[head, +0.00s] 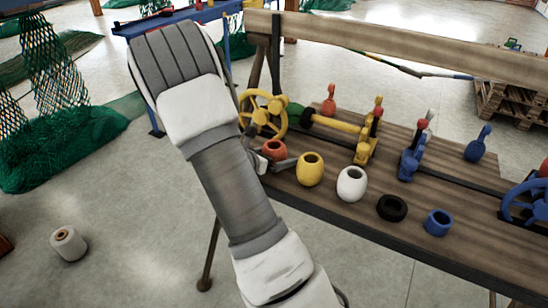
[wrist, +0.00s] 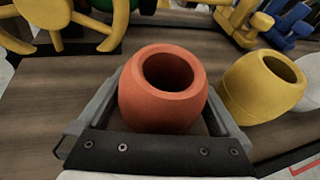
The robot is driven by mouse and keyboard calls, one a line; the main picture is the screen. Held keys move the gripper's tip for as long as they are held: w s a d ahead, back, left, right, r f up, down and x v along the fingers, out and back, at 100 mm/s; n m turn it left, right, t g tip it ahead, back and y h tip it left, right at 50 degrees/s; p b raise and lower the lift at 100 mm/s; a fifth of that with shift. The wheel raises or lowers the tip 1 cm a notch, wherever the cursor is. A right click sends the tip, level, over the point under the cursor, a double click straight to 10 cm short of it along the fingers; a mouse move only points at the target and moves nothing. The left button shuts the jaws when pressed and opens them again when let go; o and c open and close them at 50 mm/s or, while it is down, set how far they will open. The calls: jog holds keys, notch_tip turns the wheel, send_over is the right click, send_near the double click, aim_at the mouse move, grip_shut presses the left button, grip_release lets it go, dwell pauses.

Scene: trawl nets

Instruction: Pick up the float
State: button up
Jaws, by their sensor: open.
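An orange-red hollow float (wrist: 165,108) stands upright on the wooden bench, its round opening facing up. It also shows in the head view (head: 273,151), partly hidden by my gripper and arm. My gripper (wrist: 168,88) is open, with one finger on each side of this float. I cannot tell whether either finger touches it. A yellow float (wrist: 255,92) stands just to the right, close to the right finger; it also shows in the head view (head: 310,170).
On the bench (head: 330,205), a white float (head: 351,184), a black ring (head: 391,207) and a blue float (head: 438,222) continue the row rightward. A yellow handwheel (head: 263,114) stands behind my gripper. Yellow and blue fittings stand farther back.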

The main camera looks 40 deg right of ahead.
jog(key=c, duration=1.1)
jog(key=shift+r, duration=0.1)
